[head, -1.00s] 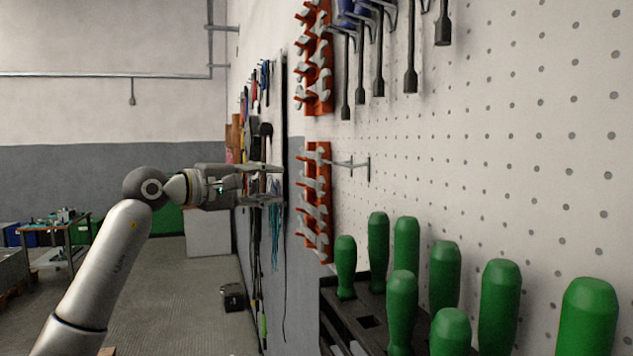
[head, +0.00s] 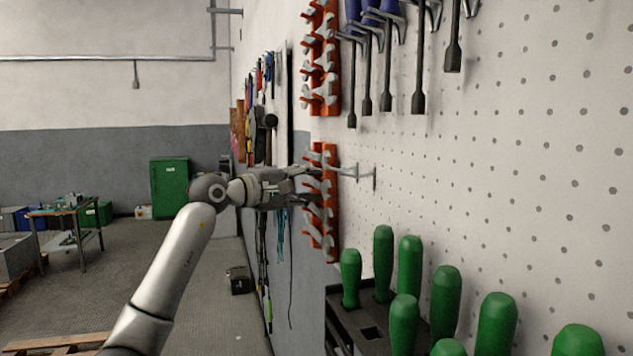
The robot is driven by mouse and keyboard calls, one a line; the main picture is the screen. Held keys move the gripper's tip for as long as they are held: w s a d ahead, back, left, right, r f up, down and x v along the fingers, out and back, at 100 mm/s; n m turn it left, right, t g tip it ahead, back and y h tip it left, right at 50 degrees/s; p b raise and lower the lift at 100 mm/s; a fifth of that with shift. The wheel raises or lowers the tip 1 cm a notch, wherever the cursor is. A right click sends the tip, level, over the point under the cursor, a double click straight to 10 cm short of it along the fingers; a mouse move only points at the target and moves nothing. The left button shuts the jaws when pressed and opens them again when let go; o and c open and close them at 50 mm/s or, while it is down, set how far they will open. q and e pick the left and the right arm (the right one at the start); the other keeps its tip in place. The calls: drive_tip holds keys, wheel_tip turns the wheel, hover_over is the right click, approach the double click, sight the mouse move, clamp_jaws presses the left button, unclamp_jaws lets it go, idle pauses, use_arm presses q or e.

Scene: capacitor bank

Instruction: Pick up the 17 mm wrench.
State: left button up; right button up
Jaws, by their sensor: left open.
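Silver wrenches sit in two orange racks on the white pegboard, an upper rack (head: 320,60) and a lower rack (head: 331,235). I cannot read sizes, so I cannot tell which wrench is the 17 mm one. My left gripper (head: 314,185) is open at the lower rack, pointing right, with its fingertips around the height of the rack's upper wrenches. It partly hides the rack there. I cannot tell whether a wrench lies between the fingers or whether they touch it. My right gripper is not in view.
Green-handled screwdrivers (head: 410,265) stand in a dark holder (head: 372,333) at lower right. Blue-handled drivers (head: 418,75) hang above, and an empty metal hook (head: 360,172) sticks out right of the lower rack. Open floor (head: 110,285) lies to the left.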

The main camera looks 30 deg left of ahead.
use_arm(q)
clamp_jaws()
drive_tip(key=shift+s+r, duration=0.1)
drive_tip(key=shift+s, duration=0.05)
